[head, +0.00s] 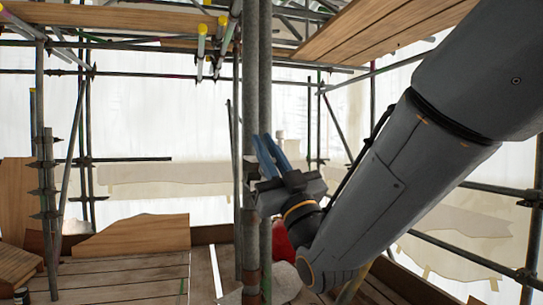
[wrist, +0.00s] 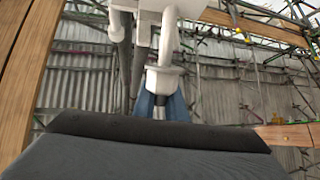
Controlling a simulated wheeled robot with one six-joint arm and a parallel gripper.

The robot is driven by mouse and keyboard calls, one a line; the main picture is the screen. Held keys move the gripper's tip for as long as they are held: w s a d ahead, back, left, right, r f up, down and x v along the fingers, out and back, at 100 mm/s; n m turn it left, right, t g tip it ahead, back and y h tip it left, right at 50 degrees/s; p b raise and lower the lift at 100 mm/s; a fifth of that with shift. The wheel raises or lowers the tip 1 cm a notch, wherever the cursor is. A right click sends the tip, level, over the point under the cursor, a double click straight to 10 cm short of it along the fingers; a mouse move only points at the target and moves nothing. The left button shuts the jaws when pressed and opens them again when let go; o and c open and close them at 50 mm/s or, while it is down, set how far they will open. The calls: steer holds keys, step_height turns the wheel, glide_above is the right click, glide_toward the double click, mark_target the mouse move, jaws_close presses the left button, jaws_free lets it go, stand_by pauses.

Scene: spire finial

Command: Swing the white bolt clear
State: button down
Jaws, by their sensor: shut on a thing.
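My gripper (head: 268,140) is at the upright scaffold pole (head: 264,75) in the middle of the head view, with its blue fingers pointing up. In the wrist view my gripper (wrist: 162,98) has its blue fingers close together below a white fitting. The white bolt (wrist: 165,76) shows there as a rounded white stem with a flange, and the fingers are shut on its lower end. Its upper end reaches a larger white bracket (wrist: 185,8) at the top. In the head view the bolt cannot be told apart from the pole and gripper.
Scaffold tubes stand close on the left of my gripper. Wooden boards (head: 365,32) hang above on the right. A plank deck (head: 125,275) lies below, with a leaning wooden panel (head: 130,238). A red object (head: 283,243) is partly hidden behind my arm. White sheeting closes the background.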

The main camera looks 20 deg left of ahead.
steer(key=shift+s+d+f+b, duration=0.15)
steer(key=shift+s+d+b, duration=0.15)
steer(key=shift+d+b, duration=0.1)
steer(key=shift+s, duration=0.1)
steer(key=c, duration=1.8)
jaws_free()
steer(key=shift+s+d+r, duration=0.1)
steer(key=shift+d+r, duration=0.1)
steer(key=shift+r, duration=0.05)
steer(key=shift+c, duration=0.2)
steer(key=shift+o, duration=0.2)
steer(key=shift+a+f, duration=0.15)
steer(key=shift+f, duration=0.15)
steer(key=shift+s+d+f, duration=0.1)
steer(key=shift+d+f, duration=0.15)
steer(key=b+v, duration=0.1)
steer(key=v, duration=0.6)
